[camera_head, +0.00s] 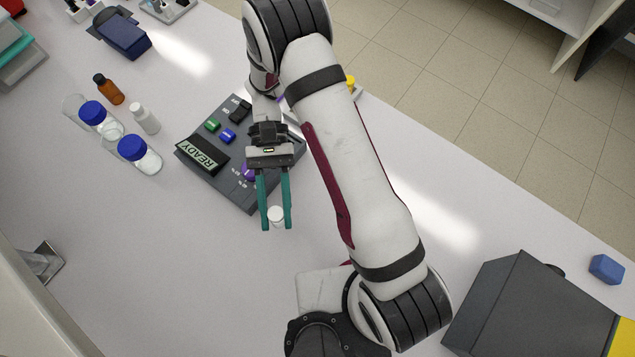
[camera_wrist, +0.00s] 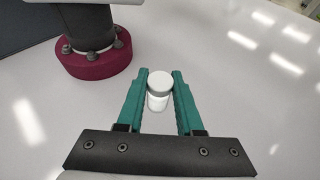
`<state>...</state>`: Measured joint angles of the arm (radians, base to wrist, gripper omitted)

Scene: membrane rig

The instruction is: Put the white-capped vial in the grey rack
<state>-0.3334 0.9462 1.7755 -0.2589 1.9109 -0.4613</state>
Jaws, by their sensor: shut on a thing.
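The white-capped vial (camera_head: 276,213) is between the two teal fingers of my gripper (camera_head: 276,226), in front of the dark control box. In the wrist view its white cap (camera_wrist: 160,81) and clear body show between the fingertips (camera_wrist: 160,76), which close on it from both sides. I cannot tell whether the vial touches the table. No grey rack shows clearly. A grey holder (camera_head: 168,10) is cut off at the top edge, and my arm hides most of something with a yellow cap (camera_head: 351,80).
The dark control box (camera_head: 205,155) with a READY display lies beside my gripper. Blue-capped jars (camera_head: 138,152), an amber bottle (camera_head: 108,89) and a white bottle (camera_head: 145,118) stand at the left. A large dark box (camera_head: 530,310) is at the lower right.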

